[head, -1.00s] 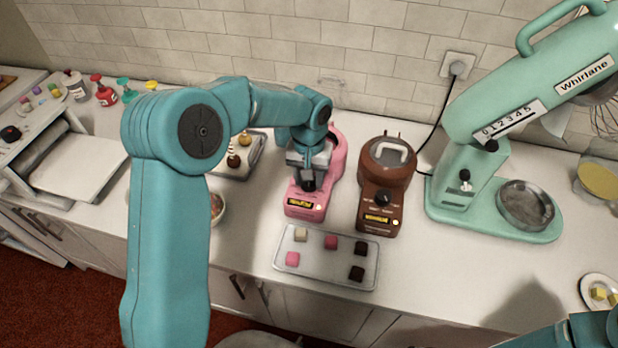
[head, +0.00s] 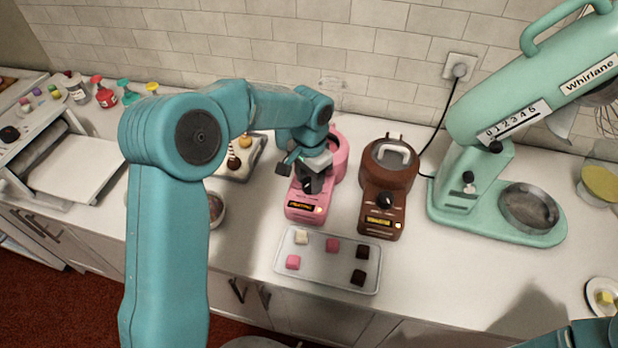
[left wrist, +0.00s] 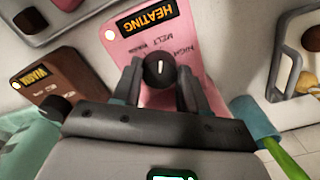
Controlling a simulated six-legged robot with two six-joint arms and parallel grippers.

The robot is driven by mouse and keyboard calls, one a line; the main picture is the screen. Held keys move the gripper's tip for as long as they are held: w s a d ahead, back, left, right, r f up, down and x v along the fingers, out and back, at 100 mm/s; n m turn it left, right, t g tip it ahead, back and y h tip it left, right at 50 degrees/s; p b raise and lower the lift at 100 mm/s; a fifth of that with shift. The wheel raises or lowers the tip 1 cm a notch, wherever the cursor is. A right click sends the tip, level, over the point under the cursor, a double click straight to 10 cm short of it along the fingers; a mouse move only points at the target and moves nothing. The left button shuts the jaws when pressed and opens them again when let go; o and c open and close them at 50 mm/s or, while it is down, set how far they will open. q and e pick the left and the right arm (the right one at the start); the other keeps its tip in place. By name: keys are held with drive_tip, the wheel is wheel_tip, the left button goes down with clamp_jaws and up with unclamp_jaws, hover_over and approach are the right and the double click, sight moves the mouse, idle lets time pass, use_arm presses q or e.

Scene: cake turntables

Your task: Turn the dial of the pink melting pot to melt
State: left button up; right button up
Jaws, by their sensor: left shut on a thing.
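The pink melting pot (head: 337,170) stands on the counter by the wall, with its control panel facing the front. Its dial (left wrist: 160,68) is a dark round knob with a white pointer line. The line points toward the display side, roughly at the printed word MELT. The pot's display (left wrist: 148,20) reads HEATING in orange. My left gripper (head: 311,186) is over the panel; in the left wrist view its two fingers (left wrist: 160,80) are on either side of the dial, shut on it. The gripper and wrist hide part of the pot. My right gripper is out of view.
A brown melting pot (head: 385,195) stands close to the right; its display (left wrist: 37,74) reads WARM. A tray (head: 315,268) with several small blocks lies in front. A green mixer (head: 470,185) stands further right, and a tray of sweets (head: 253,163) lies left of the pink pot.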

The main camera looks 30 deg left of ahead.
use_arm(q)
drive_tip(key=shift+w+d, duration=0.1)
drive_tip(key=o, duration=1.1)
drive_tip(key=shift+w+f, duration=0.1)
drive_tip(key=shift+w, duration=0.15)
drive_tip(key=shift+s+r, duration=0.25)
wheel_tip(320, 180, up, 16)
drive_tip(key=shift+w+f+b, duration=0.1)
drive_tip(key=shift+w+b, duration=0.05)
drive_tip(key=shift+b, duration=0.15)
drive_tip(key=shift+w+f, duration=0.1)
drive_tip(key=shift+s, duration=0.2)
